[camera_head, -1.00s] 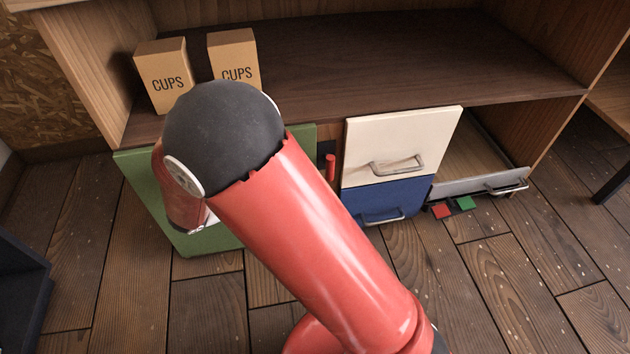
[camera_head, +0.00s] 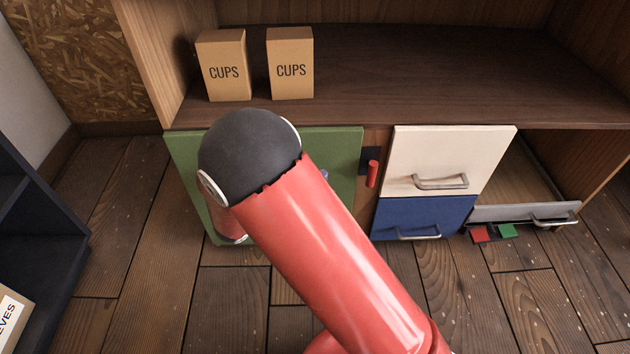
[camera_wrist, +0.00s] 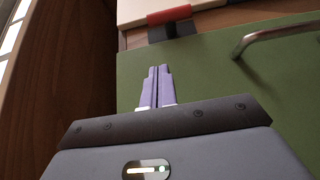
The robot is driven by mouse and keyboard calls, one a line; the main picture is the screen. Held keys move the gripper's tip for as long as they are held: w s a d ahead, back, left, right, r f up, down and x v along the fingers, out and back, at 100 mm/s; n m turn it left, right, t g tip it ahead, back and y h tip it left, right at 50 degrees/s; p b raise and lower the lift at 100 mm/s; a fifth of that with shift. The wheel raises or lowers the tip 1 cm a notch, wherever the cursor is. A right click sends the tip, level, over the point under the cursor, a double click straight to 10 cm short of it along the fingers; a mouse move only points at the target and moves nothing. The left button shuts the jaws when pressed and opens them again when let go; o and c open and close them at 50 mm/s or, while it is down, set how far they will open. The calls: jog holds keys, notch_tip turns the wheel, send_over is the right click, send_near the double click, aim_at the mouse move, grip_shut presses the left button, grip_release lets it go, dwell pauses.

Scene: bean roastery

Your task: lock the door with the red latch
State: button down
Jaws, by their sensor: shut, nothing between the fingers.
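The green door (camera_head: 345,150) sits in the lower left of the cabinet and looks closed, partly hidden behind my arm. The red latch (camera_head: 372,174) stands upright on a dark plate (camera_head: 369,155), on the wooden strip just right of the door. In the wrist view the latch (camera_wrist: 168,15) shows at the top, beyond my fingertips and apart from them. The door (camera_wrist: 215,75) fills the right of that view, with its metal handle (camera_wrist: 275,35). My gripper (camera_wrist: 159,72) is shut and empty, in front of the door. In the head view my arm hides most of it.
Right of the latch are a cream drawer front (camera_head: 450,150) and a blue one (camera_head: 425,212), both with handles. A grey-fronted drawer (camera_head: 500,213) is low at the right. Two cups boxes (camera_head: 222,70) stand on the shelf. A dark shelf unit (camera_head: 40,225) is at the left.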

aim_at(370, 168)
jog(key=x, duration=0.6)
jog(key=shift+f, duration=0.1)
jog(key=d, duration=0.3)
jog(key=shift+s+d+b, duration=0.15)
jog(key=shift+s+b, duration=0.1)
jog(key=shift+b, duration=0.05)
jog(key=shift+d, duration=0.45)
